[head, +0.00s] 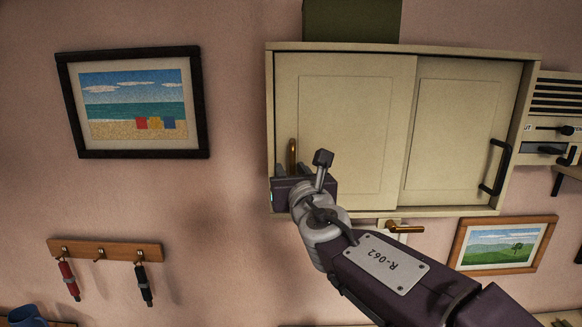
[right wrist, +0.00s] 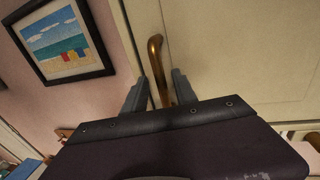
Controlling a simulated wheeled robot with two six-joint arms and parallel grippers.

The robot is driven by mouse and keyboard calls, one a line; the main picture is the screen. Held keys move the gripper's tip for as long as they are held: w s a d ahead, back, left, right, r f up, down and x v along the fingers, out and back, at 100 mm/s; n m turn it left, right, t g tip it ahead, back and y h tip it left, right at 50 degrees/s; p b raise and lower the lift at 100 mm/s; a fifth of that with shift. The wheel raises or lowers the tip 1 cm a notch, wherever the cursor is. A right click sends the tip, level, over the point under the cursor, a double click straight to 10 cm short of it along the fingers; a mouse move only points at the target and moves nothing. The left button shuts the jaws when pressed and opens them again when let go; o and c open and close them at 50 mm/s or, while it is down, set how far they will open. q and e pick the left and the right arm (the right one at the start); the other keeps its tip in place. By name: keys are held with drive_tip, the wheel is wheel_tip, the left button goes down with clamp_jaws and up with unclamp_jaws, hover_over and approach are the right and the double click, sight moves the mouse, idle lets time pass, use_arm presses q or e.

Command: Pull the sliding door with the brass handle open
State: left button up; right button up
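The cream wall cabinet has two sliding doors. The left sliding door (head: 345,130) carries the upright brass handle (head: 292,152) near its left edge. The right sliding door (head: 458,130) has a black handle (head: 497,168). My right gripper (head: 293,172) is at the brass handle, its body hiding the handle's lower part in the head view. In the right wrist view, the brass handle (right wrist: 157,62) stands between the two grey fingers (right wrist: 158,88), which are apart with gaps showing beside it. Both doors cover the cabinet front. My left gripper is out of view.
A green box (head: 352,20) stands on top of the cabinet. A brass lever (head: 405,228) sits just below it. A beach picture (head: 135,103) and a hook rack (head: 106,250) hang left; a landscape picture (head: 502,244) hangs lower right.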

drive_tip(key=shift+w, duration=0.25)
drive_tip(key=shift+s+d, duration=0.15)
drive_tip(key=shift+d, duration=0.05)
drive_tip(key=shift+a, duration=0.1)
clamp_jaws()
idle(1.0)
